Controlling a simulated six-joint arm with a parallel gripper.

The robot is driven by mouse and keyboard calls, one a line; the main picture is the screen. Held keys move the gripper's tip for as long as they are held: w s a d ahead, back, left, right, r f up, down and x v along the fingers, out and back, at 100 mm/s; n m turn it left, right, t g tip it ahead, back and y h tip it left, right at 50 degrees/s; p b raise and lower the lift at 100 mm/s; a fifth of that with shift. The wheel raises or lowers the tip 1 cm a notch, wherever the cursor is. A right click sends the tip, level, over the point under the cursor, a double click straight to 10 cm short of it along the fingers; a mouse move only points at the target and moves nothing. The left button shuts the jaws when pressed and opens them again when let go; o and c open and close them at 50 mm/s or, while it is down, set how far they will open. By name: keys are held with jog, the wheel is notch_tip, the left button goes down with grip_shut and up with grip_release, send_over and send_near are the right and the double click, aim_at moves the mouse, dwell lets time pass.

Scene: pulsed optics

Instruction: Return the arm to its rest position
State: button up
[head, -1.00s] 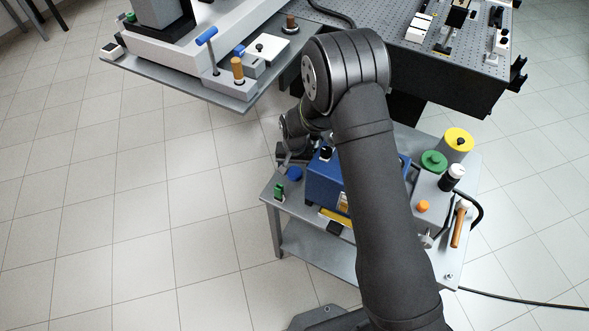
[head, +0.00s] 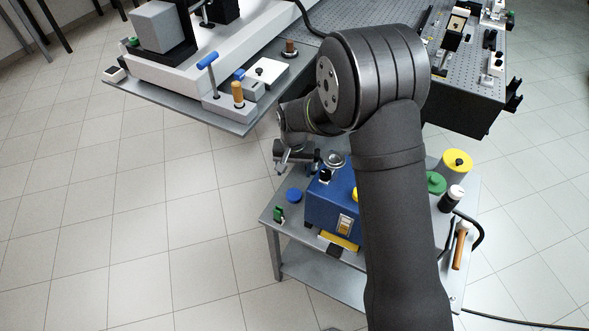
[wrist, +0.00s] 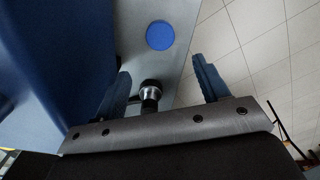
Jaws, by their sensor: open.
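My arm reaches up and over the small grey cart (head: 340,286), with its elbow high in the head view. My gripper (head: 283,168) is at the cart's back left, above the cart top and left of the blue box (head: 318,212). In the wrist view, the two blue fingers of my gripper (wrist: 163,82) are spread apart with nothing clasped. A black cylinder with a bright ring (wrist: 150,93) shows between them, apparently farther off. The blue round disc (wrist: 158,35) lies on the cart top beyond the fingers. The arm hides part of the cart.
The disc (head: 294,195) and a green item (head: 279,214) lie at the cart's left. A grey shelf (head: 240,120) and a perforated optical table (head: 385,72) stand behind. Floor at left is clear.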

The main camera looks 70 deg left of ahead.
aim_at(294, 194)
jog(key=shift+f, duration=0.1)
jog(key=shift+f, duration=4.85)
jog(key=shift+f, duration=0.1)
